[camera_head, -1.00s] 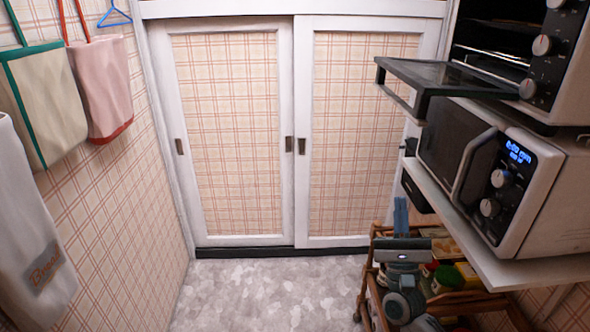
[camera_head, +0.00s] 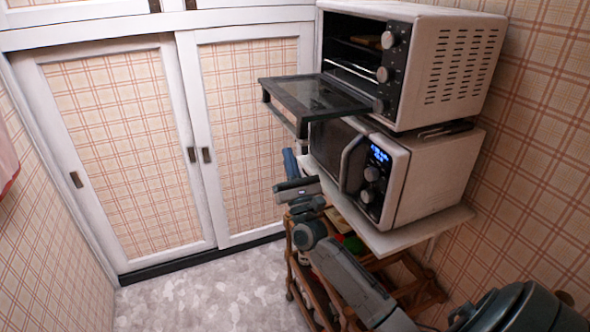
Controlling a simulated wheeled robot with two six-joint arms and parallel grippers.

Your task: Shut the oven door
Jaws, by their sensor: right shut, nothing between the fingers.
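The white oven (camera_head: 455,65) stands on top of the microwave at the upper right. Its dark glass door (camera_head: 318,97) is hinged down, standing out roughly level toward the left, with the oven inside and its racks exposed. My right gripper (camera_head: 289,156) is shut and empty, its blue fingers pointing up. In the picture it is below the door's outer end, left of the microwave, and apart from the door. My right arm comes in from the bottom right. My left gripper is not in view.
The microwave (camera_head: 437,175) rests on a white shelf (camera_head: 388,238) under the oven. A wooden cart (camera_head: 420,285) with items stands below, partly behind my arm. White sliding cupboard doors (camera_head: 125,150) close off the back. The floor at left is clear.

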